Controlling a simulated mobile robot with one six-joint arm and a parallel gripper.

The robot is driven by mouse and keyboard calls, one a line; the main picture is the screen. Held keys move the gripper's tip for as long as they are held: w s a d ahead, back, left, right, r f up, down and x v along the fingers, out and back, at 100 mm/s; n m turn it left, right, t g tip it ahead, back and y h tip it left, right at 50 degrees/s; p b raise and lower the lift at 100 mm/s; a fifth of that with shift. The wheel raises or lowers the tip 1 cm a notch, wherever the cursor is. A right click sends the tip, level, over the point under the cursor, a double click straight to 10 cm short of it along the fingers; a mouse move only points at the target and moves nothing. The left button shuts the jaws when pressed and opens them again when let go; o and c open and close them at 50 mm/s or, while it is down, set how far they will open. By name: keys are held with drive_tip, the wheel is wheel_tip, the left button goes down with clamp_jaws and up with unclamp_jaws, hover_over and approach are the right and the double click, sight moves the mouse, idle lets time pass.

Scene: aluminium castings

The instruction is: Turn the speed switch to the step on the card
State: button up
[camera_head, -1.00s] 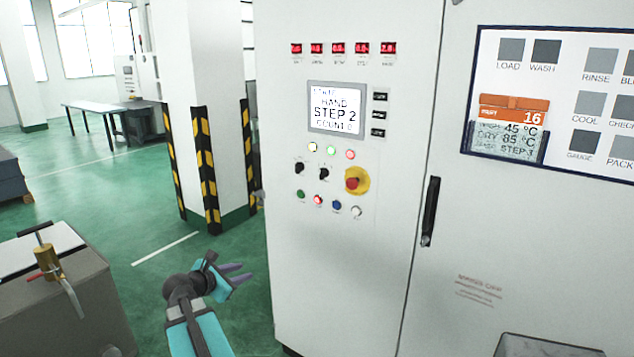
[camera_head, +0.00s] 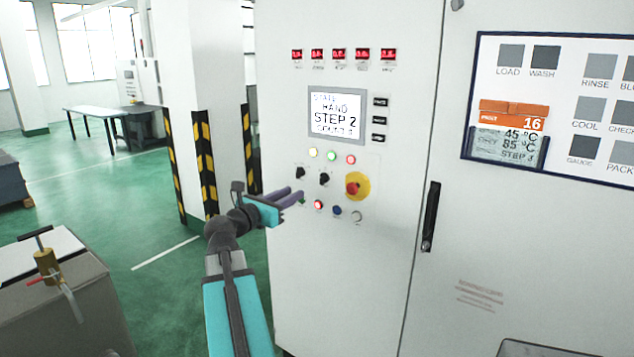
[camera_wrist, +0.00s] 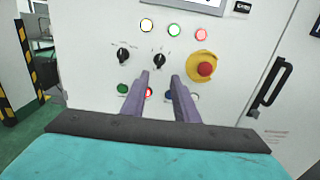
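Two black rotary switches sit side by side on the white cabinet, the left one (camera_head: 300,172) and the right one (camera_head: 324,179). Their labels are too small to read, so I cannot tell which is the speed switch. In the wrist view the left switch (camera_wrist: 123,55) and right switch (camera_wrist: 159,60) show above my fingers. The display (camera_head: 336,115) reads HAND, STEP 2. The card (camera_head: 508,147) under an orange cover marked 16 reads 45 °C, 85 °C, STEP 3. My gripper (camera_head: 295,194) is open and empty, just below the switches; its fingers (camera_wrist: 160,75) are apart, with the right switch above the gap.
A red emergency button (camera_head: 353,187) on a yellow plate is right of the switches. Lamps (camera_head: 332,156) sit above and coloured buttons (camera_head: 337,210) below. A black door handle (camera_head: 431,215) stands further right. A grey box with a brass fitting (camera_head: 47,267) is at left.

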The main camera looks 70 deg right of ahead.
sight(321, 178)
drive_tip(key=p+x, duration=0.3)
drive_tip(key=x, duration=1)
drive_tip(key=shift+s+d, duration=0.1)
drive_tip(key=shift+d, duration=0.3)
clamp_jaws()
